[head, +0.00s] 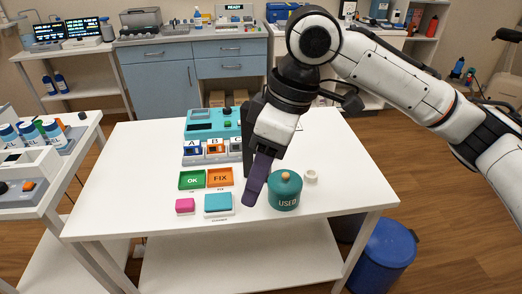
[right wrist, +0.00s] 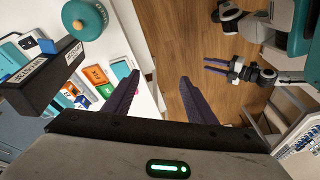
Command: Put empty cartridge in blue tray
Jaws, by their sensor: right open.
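Cartridges in bays A (head: 192,153), B (head: 215,151) and C (head: 236,149) stand by the teal device (head: 208,124); I cannot tell which is empty. My right gripper (head: 252,200) is over the table just left of the teal USED jar (head: 285,195). In the right wrist view this gripper (right wrist: 158,97) is open, with nothing between its fingers. My left gripper (right wrist: 215,65) shows there over the floor, its fingers apart and empty.
A side cart (head: 45,165) with bottles stands left. The table's left part is bare.

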